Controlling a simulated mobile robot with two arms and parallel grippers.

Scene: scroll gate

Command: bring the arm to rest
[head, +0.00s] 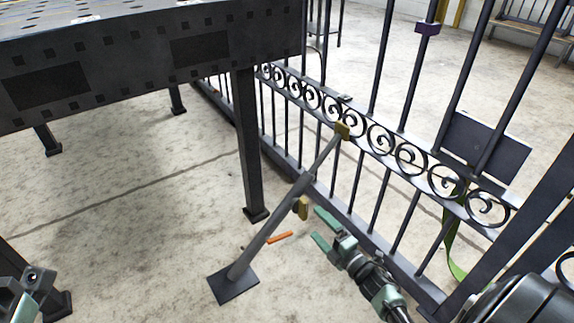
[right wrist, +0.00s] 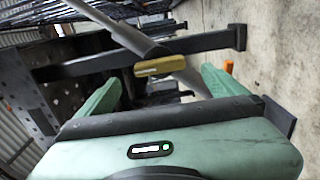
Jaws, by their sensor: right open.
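My right gripper (head: 318,227) is open and empty, with its two green fingers pointing to the upper left in the head view. It sits just right of a grey slanted prop (head: 270,225) that leans against the scroll gate (head: 385,145). A yellow handle (head: 301,208) on the prop is close to the fingertips but not held. In the right wrist view, the yellow handle (right wrist: 160,65) shows beyond the gap between the open fingers (right wrist: 160,77). Part of my left arm's end (head: 22,292) shows at the lower left edge; its fingers cannot be made out.
A dark perforated steel table (head: 140,60) stands at the upper left, its leg (head: 250,150) near the prop. An orange piece (head: 280,237) lies on the concrete floor. A green strap (head: 452,240) hangs at the gate's right.

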